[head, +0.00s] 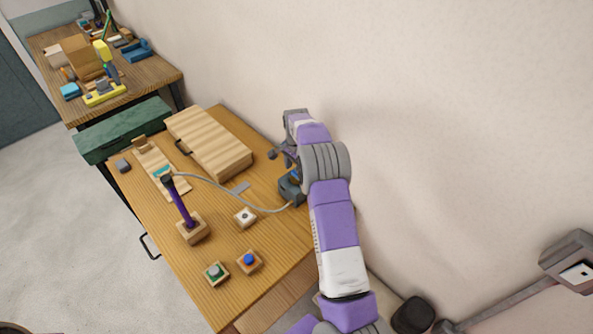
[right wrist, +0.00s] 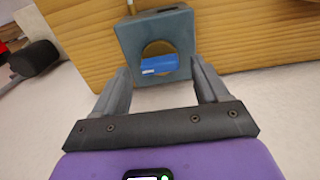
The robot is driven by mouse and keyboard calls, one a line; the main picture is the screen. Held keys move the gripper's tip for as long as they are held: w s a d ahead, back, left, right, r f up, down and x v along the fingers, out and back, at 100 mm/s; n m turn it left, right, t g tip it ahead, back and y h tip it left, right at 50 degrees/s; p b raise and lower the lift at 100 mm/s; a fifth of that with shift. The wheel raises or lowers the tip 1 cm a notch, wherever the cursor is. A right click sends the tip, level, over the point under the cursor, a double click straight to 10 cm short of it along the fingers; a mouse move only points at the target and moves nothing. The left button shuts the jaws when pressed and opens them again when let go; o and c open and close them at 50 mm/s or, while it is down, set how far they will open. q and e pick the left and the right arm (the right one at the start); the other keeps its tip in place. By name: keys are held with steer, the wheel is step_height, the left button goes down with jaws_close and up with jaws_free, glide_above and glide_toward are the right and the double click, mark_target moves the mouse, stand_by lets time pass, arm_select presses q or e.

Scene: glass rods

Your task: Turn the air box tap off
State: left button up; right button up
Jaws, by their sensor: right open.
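The air box (head: 289,192) is a dark grey-blue block at the right edge of the wooden table, with a pale hose (head: 235,198) running from it. My right arm partly hides it in the head view. In the right wrist view the air box (right wrist: 129,42) shows a round brass disc with a blue tap handle (right wrist: 158,65) lying nearly level across it. My right gripper (right wrist: 162,74) is open, its fingers on either side of the tap with visible gaps. It looks empty. My left gripper is not in view.
The table (head: 150,231) also holds a wooden case (head: 210,145), a purple rod on a wooden block (head: 193,231), and blue (head: 249,260), green (head: 215,272) and white (head: 245,217) button blocks. A wall stands close on the right.

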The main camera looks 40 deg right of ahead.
mark_target(296, 173)
step_height(296, 173, up, 6)
steer(key=shift+r, duration=0.1)
stand_by(0.6)
